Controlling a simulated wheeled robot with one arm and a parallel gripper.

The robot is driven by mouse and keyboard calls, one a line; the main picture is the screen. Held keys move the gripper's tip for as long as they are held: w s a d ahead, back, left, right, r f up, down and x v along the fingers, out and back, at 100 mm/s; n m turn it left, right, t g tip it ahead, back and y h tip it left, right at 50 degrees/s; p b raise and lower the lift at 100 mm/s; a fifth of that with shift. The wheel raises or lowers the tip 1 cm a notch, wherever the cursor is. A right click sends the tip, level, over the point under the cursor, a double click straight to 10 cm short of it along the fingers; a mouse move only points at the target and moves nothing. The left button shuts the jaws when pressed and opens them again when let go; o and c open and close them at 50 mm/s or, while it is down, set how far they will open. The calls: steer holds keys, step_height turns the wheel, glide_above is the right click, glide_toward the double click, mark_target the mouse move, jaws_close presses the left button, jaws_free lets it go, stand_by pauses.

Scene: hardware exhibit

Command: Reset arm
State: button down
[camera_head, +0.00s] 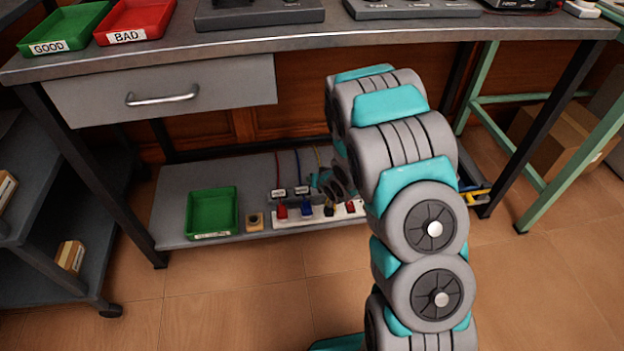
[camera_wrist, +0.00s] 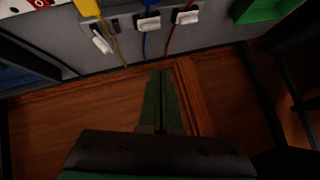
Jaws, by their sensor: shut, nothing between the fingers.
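My grey and teal arm (camera_head: 420,200) stretches up in front of the workbench and bends down behind itself toward the low shelf. In the head view my gripper is hidden behind the arm. In the wrist view my gripper (camera_wrist: 161,80) shows with its two dark green fingers together and nothing between them. It is in front of the wood panel and floor area, apart from the plugs and cables. The white power strip (camera_head: 318,215) on the low shelf holds plugs in red, blue, yellow and red, partly near my arm.
The workbench (camera_head: 300,38) has a closed drawer (camera_head: 165,95). Green GOOD (camera_head: 62,28) and red BAD (camera_head: 135,20) trays stand on top. Open floor lies in front.

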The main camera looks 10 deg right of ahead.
steer(key=shift+r, duration=0.1)
stand_by(0.4)
steer(key=s+d+r+g+h, duration=0.2)
steer(key=s+d+r, duration=0.3)
steer(key=s+r, duration=0.25)
steer(key=s+d+r+g+h, duration=0.2)
steer(key=s+d+r+h, duration=0.15)
steer(key=s+r, duration=0.35)
steer(key=s+a+r+g, duration=0.2)
steer(key=s+r, duration=0.2)
steer(key=s, duration=0.6)
steer(key=s+a+r+n+g+y, duration=0.1)
steer(key=s+r, duration=0.3)
steer(key=s, duration=0.6)
steer(key=s+a+r+g+y, duration=0.1)
steer(key=s+r+g, duration=0.3)
steer(key=s, duration=0.7)
steer(key=shift+a+r+n, duration=0.25)
steer(key=shift+a+n, duration=0.05)
steer(key=shift+a, duration=0.55)
steer(key=shift+f+y, duration=0.1)
steer(key=shift+y, duration=0.15)
